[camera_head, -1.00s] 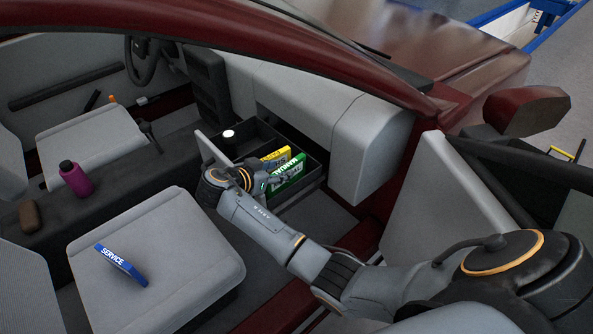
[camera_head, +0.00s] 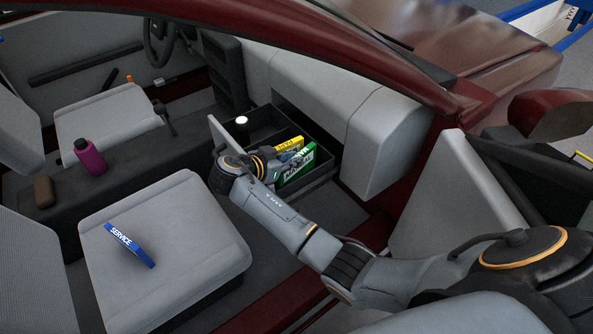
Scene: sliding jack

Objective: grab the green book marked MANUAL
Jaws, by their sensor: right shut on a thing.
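The green book (camera_head: 299,167) with white lettering on its edge stands in the open dark drawer (camera_head: 318,171) below the dashboard. The yellow book (camera_head: 291,144) stands just behind it. My right gripper (camera_head: 273,170) reaches in from the right and is shut on the green book at its near left end. The fingertips are small and partly hidden by my own wrist. I cannot tell whether the green book is clear of the drawer floor. My left gripper is not in view.
A white-capped item (camera_head: 241,121) stands in the drawer's far part. A magenta bottle (camera_head: 91,157) and brown object (camera_head: 44,191) are on the console. The red door frame (camera_head: 372,57) arches above my arm.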

